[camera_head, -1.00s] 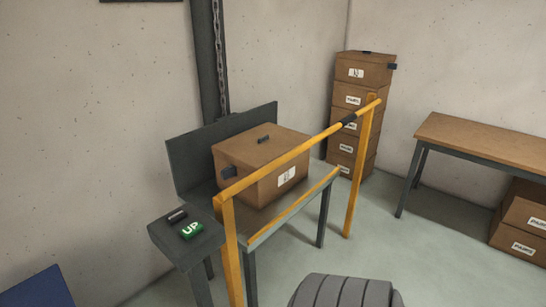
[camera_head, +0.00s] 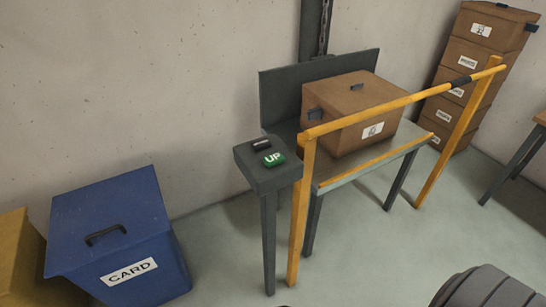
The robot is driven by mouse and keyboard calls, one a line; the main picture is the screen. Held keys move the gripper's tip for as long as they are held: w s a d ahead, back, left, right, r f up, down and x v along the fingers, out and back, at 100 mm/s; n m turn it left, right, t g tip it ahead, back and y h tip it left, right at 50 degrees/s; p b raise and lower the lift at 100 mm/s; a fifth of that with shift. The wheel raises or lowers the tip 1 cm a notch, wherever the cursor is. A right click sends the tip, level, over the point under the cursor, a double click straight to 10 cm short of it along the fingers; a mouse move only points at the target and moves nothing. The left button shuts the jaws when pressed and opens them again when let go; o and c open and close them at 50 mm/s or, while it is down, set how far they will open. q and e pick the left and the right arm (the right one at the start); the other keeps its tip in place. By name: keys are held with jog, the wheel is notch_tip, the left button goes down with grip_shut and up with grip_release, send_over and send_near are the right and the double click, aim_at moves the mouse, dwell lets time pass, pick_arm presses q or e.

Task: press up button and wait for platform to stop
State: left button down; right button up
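The green UP button (camera_head: 274,159) sits on top of a dark grey control post (camera_head: 268,178), with a dark button or switch (camera_head: 261,145) just behind it. To its right is the grey platform (camera_head: 365,160), with a brown cardboard box (camera_head: 350,115) resting on it behind a yellow rail (camera_head: 410,99). A dark upright panel (camera_head: 290,93) stands at the platform's back, below a dark column with a chain (camera_head: 324,27). Neither of my grippers is in view, and nothing touches the button.
A blue bin marked CARD (camera_head: 118,240) stands on the floor at left, beside a yellow bin (camera_head: 25,260). Several stacked brown boxes (camera_head: 468,80) stand at the back right. A table (camera_head: 520,155) shows at the right edge. Floor is clear before the post.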

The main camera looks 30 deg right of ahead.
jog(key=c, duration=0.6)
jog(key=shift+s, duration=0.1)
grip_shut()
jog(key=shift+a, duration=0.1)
